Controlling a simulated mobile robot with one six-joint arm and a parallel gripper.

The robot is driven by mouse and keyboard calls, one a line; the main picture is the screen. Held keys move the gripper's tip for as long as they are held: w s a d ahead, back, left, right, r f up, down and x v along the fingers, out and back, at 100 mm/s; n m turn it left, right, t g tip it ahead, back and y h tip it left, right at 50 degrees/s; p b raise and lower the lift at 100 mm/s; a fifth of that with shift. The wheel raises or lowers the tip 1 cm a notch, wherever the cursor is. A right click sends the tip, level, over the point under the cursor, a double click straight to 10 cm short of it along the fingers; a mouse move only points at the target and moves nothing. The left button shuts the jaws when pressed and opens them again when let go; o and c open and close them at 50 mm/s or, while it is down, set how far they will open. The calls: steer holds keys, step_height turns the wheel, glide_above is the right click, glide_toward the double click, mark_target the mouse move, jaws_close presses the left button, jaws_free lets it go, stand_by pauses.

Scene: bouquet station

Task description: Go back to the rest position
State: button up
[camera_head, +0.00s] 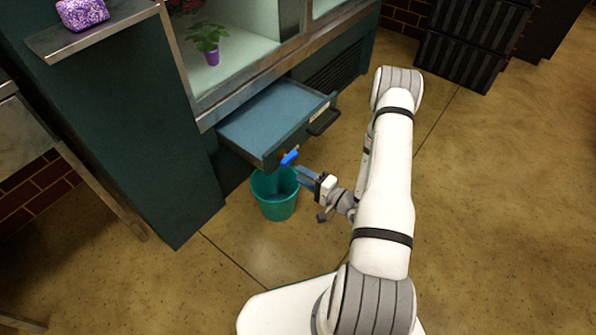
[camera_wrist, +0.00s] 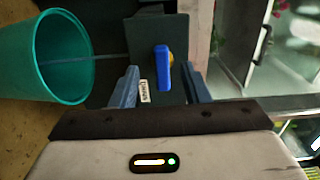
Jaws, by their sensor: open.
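My gripper (camera_head: 305,175) is extended low in front of the cabinet, just short of the pulled-out drawer (camera_head: 262,124). In the wrist view my gripper (camera_wrist: 162,90) has its two blue-grey fingers apart, with nothing clasped. A small blue piece (camera_head: 289,158) is at the drawer's front, just beyond the fingertips. In the wrist view the blue piece (camera_wrist: 163,74) shows between the fingers, with a bit of yellow behind it. It appears to be on the dark drawer front, and I see no finger touching it.
A teal bucket (camera_head: 276,196) stands on the floor below the drawer, close to my gripper. A potted plant (camera_head: 209,42) stands in the cabinet and a purple block (camera_head: 82,14) on a shelf. Dark crates (camera_head: 465,45) are at the back. The floor at right is clear.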

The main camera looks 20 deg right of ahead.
stand_by(0.4)
steer(key=s+a+r+n+g+y+p, duration=0.1)
steer(key=s+a+r+n+g+p, duration=0.3)
steer(key=r, duration=0.8)
steer(key=s+a+r+n+g+y+p, duration=0.15)
steer(key=s+a+r+g+p, duration=0.35)
steer(key=r, duration=0.7)
steer(key=s+a+r+n+g+y+p, duration=0.1)
steer(key=a+r+n+g+p, duration=0.25)
steer(key=r+g+p, duration=0.6)
steer(key=s+d+r+t+h+p, duration=0.2)
steer(key=s+d+r+h+p, duration=0.1)
steer(key=r, duration=0.7)
steer(key=s+d+r+n+t+h+p, duration=0.1)
steer(key=s+d+r+t+h+p, duration=0.1)
steer(key=r+h+p, duration=0.4)
steer(key=s+d+r+t+h+p, duration=0.2)
steer(key=s+d+r+h+p, duration=0.2)
steer(key=r, duration=1)
steer(key=shift+s+r+n+h, duration=0.3)
steer(key=shift+s+h, duration=0.25)
steer(key=shift+s, duration=0.05)
steer(key=shift+a+f+t, duration=0.1)
steer(key=shift+t, duration=0.15)
